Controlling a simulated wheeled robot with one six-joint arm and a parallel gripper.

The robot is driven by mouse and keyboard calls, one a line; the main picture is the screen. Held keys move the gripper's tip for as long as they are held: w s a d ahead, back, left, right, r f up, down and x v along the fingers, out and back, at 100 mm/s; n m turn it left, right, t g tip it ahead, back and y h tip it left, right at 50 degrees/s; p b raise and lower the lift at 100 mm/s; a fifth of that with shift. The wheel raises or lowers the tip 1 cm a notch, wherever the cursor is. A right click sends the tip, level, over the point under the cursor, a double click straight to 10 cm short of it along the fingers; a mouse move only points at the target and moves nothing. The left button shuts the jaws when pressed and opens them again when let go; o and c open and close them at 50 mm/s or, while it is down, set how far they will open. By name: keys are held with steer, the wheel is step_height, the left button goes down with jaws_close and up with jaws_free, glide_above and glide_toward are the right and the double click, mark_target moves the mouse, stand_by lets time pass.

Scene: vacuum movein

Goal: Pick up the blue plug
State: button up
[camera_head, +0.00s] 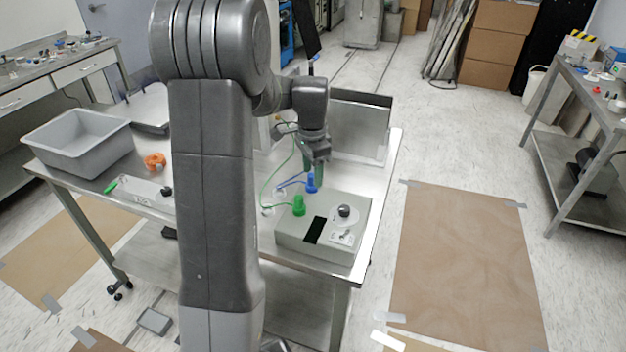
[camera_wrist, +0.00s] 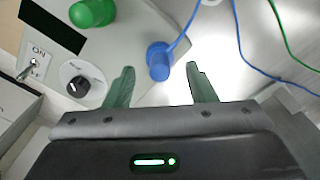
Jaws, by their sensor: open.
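The blue plug (camera_head: 311,183) stands at the back part of the grey box's top, with a blue cable running from it. It also shows in the wrist view (camera_wrist: 159,62), just beyond and between my fingertips. My gripper (camera_head: 321,170) is over the box, close to the plug's right side in the head view. Its green fingers (camera_wrist: 160,78) are spread apart in the wrist view, and nothing is held between them. Whether the fingers reach down to the plug's height I cannot tell.
A green plug (camera_head: 299,205) with a green cable stands beside the blue one. The grey box (camera_head: 285,240) also bears a black dial (camera_head: 345,211) and a switch (camera_head: 342,238). A grey bin (camera_head: 75,142) and an orange object (camera_head: 155,162) lie on the table's left.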

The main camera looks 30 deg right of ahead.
steer(key=shift+a+f, duration=0.15)
steer(key=shift+f, duration=0.75)
steer(key=shift+c, duration=0.2)
steer(key=c, duration=0.9)
steer(key=shift+c, duration=0.2)
steer(key=shift+r, duration=0.1)
step_height(320, 180, up, 10)
steer(key=shift+f, duration=0.1)
